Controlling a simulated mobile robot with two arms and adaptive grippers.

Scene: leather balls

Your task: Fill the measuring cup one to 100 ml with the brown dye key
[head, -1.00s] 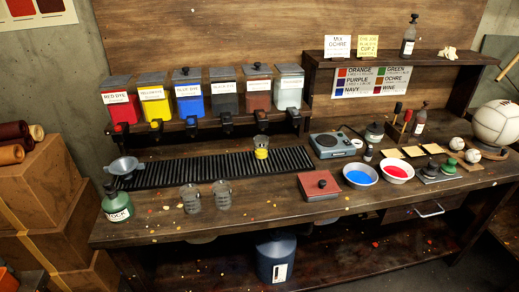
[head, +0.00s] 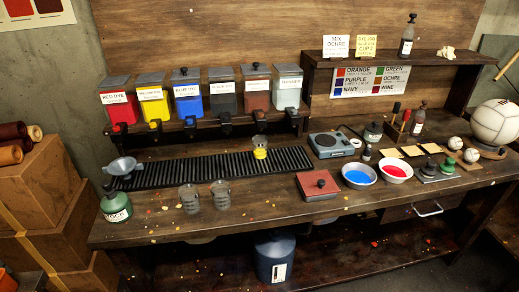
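A clear measuring cup (head: 260,148) with yellow liquid in its lower part stands upright on the slotted drip tray (head: 180,170). It is below the brown dye dispenser (head: 256,95), whose dark tap (head: 260,126) is just above the cup. I cannot read the cup's number or its level marks. No brown liquid or falling stream is visible in the cup. Two more clear cups, one on the left (head: 190,199) and one on the right (head: 221,194), stand on the bench in front of the tray and look empty. Neither of my grippers is in view.
Red (head: 120,101), yellow (head: 155,98), blue (head: 188,97), dark grey (head: 224,97) and whitish (head: 288,87) dispensers share the rack. A funnel (head: 122,168) and green bottle (head: 115,204) are at left. A red box (head: 318,186) and bowls of blue (head: 358,177) and red (head: 394,172) stand right.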

